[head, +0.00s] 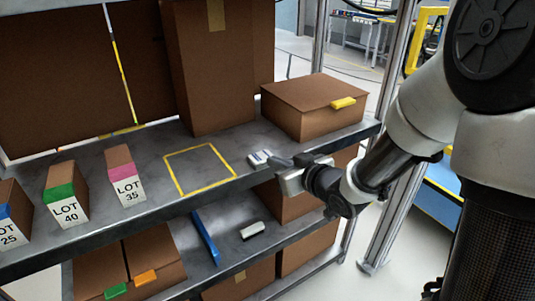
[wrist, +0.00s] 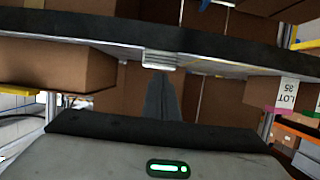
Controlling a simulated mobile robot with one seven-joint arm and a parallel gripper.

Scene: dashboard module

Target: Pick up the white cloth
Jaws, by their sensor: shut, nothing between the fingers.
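The white cloth (head: 258,157) appears as a small pale folded thing on the upper shelf, near its front edge and left of the brown lidded box. In the wrist view, which looks upside down, the cloth (wrist: 160,61) shows as a pale ribbed stack on the shelf surface. My gripper (head: 277,161) reaches in from the right at the shelf's front edge, its fingertips close beside the cloth. In the wrist view, my gripper's dark fingers (wrist: 160,82) are together and empty, pointing toward the cloth. Whether the tips touch it I cannot tell.
A brown lidded box (head: 312,108) with a yellow tab stands to the right. A yellow taped square (head: 200,168) on the upper shelf is empty. Labelled LOT boxes (head: 126,178) stand left. The lower shelf holds a white-and-black item (head: 252,230) and a blue strip (head: 206,238).

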